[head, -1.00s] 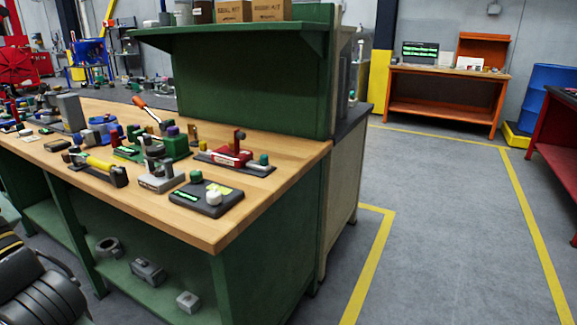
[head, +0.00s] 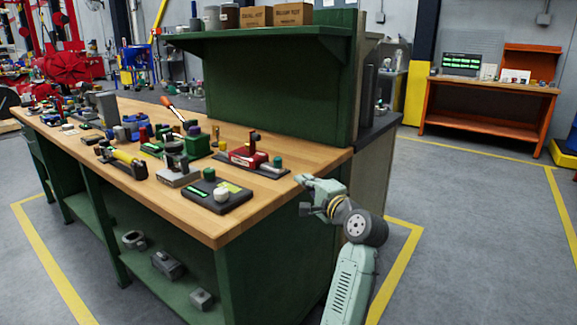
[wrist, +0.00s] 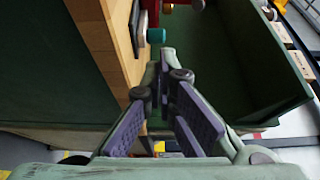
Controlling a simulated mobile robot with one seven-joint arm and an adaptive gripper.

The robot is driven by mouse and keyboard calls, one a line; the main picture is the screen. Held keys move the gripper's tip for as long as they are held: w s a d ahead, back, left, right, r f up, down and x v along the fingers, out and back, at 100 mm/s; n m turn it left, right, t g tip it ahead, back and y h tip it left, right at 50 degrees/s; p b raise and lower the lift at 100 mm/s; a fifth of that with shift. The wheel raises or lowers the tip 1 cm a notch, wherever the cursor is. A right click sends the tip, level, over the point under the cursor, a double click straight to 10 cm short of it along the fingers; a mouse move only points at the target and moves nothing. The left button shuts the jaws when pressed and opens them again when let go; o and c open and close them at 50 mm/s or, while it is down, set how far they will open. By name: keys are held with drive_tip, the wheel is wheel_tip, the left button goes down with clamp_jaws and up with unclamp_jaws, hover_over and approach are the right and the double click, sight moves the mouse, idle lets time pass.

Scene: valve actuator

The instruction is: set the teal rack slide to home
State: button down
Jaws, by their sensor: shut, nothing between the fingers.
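I cannot tell for sure which part is the teal rack slide. A teal-green knob (head: 277,162) stands at the right end of a dark base that also carries a red block (head: 247,157), near the bench's right edge. A teal knob (wrist: 156,35) shows beyond the fingers in the wrist view. My gripper (head: 306,192) is off the bench's right end, apart from everything on it. Its fingers (wrist: 172,62) come together at the tips in the wrist view, shut and empty.
The wooden bench top (head: 225,225) has a front corner close to my arm. A dark panel with a white knob (head: 221,195) sits near that corner. A green shelf unit (head: 270,85) rises behind. Several fixtures crowd the bench's left. The floor (head: 465,220) at right is clear.

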sight(280, 161)
drive_tip(key=p+x, duration=0.3)
drive_tip(key=x, duration=0.9)
drive_tip(key=shift+w+a+r, duration=0.1)
drive_tip(key=w+a, duration=0.2)
drive_tip(key=a, duration=0.1)
drive_tip(key=shift+w+a, duration=0.2)
drive_tip(key=shift+r, duration=0.1)
drive_tip(key=shift+s, duration=0.1)
